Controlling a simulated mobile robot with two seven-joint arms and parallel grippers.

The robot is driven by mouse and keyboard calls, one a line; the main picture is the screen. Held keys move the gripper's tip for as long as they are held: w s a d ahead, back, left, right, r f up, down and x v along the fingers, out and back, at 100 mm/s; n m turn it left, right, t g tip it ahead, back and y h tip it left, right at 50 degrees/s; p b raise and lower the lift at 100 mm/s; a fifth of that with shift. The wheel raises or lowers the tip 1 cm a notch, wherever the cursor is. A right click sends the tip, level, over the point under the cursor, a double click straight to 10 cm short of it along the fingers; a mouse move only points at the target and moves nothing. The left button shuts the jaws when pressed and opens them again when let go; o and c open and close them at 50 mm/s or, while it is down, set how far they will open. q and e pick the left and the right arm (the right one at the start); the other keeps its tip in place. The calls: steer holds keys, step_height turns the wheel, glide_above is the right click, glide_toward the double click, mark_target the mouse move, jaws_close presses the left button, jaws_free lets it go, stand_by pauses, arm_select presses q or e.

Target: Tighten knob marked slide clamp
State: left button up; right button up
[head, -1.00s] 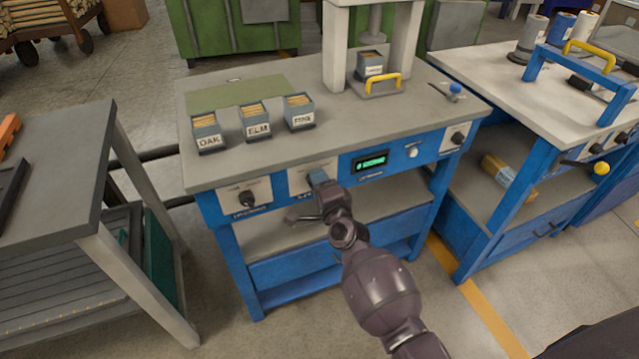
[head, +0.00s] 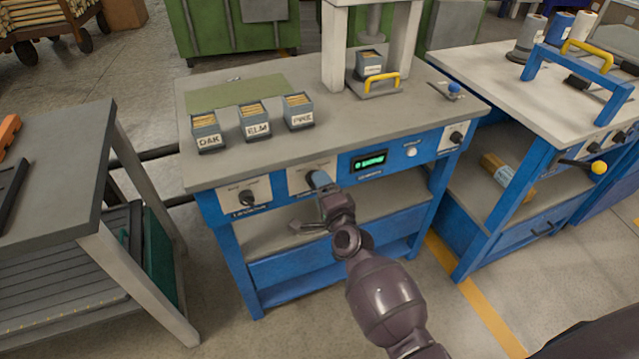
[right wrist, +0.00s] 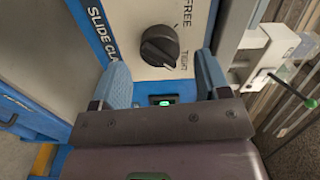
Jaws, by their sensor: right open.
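The slide clamp knob (right wrist: 160,46) is black and round, on a white plate with FREE and TIGHT marks, in the right wrist view. The lettering SLIDE CLA shows beside the plate on the blue panel. My right gripper (right wrist: 162,78) is open, its two blue-grey fingers apart, with the knob just beyond and between their tips, not gripped. In the head view my right gripper (head: 319,180) is in front of the second white plate (head: 300,180) on the bench front and hides the knob there. My left gripper is not in view.
Another black knob (head: 247,198) is on the left plate and one (head: 456,137) at the right end. A green display (head: 370,162) lies between. Boxes marked OAK (head: 207,133), ELM (head: 254,120) and PINE (head: 299,112) stand on the bench top.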

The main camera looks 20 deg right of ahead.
steer(key=s, duration=0.8)
steer(key=shift+s+d+p, duration=0.15)
steer(key=shift+s+p, duration=0.1)
steer(key=shift+p, duration=0.1)
steer(key=s+d+f+n+g+p, duration=0.1)
steer(key=s+d+n+g, duration=0.1)
steer(key=s+n, duration=0.4)
steer(key=s+d+f+n+g+p, duration=0.1)
steer(key=s+n, duration=0.5)
steer(key=s, duration=0.6)
steer(key=s+d+f+n+g+p, duration=0.1)
steer(key=s+d+f+n+g, duration=0.1)
steer(key=s, duration=0.7)
steer(key=d+n+g, duration=0.1)
steer(key=n+g, duration=0.1)
steer(key=n, duration=0.1)
steer(key=shift+d+f+n+h+p, duration=0.2)
steer(key=shift+f+n+h+p, duration=0.1)
steer(key=shift+f+n+p, duration=0.1)
